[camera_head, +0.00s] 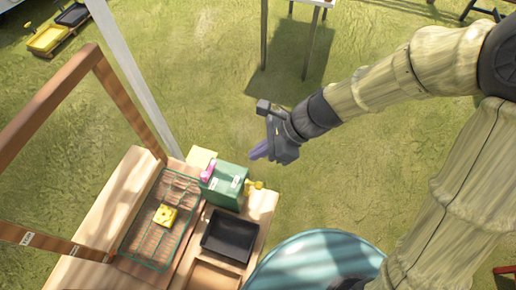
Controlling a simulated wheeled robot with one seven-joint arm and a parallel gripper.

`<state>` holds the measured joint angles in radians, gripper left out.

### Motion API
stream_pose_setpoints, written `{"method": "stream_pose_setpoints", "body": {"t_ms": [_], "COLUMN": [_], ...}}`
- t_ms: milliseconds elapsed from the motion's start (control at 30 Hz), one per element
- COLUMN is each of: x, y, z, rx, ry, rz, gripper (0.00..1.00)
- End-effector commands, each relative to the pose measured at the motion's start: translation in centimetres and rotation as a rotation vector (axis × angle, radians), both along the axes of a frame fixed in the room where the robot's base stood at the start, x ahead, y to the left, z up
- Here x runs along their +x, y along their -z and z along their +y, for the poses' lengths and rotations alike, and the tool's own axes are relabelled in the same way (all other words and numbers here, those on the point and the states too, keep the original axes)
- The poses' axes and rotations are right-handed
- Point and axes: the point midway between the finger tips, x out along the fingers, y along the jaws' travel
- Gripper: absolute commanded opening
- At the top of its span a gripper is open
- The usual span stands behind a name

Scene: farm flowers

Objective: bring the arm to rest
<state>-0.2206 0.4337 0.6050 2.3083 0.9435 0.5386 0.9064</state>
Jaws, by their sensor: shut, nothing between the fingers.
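My arm (395,80) reaches in from the upper right, bent, with its lower links along the right side. My gripper (260,152) hangs over the grass, to the upper right of the wooden bench. Its fingers look closed together and nothing shows between them. It is apart from the green box (226,185) below and left of it. The fingertips are small in this view.
The wooden bench (105,212) carries a wire basket (140,238) with a yellow item (165,215), and a black tray (229,237). A wooden frame (45,99) and pale post (133,73) rise at left. A table (301,2) stands behind. Open grass lies between.

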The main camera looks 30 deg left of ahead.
Motion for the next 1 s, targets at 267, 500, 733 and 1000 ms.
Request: {"method": "stream_pose_setpoints", "body": {"t_ms": [267,500,733,1000], "x": [0.0,2.0,7.6,10.1], "y": [0.0,0.5,0.8,-1.3], "z": [0.1,-2.8,-14.0,-29.1], "rx": [0.0,-0.021,-0.148,-0.373], "ry": [-0.001,-0.058,-0.322,-0.739], "rz": [-0.001,-0.117,-0.487,-0.784], "gripper": [0.0,0.0,0.0,0.0]}}
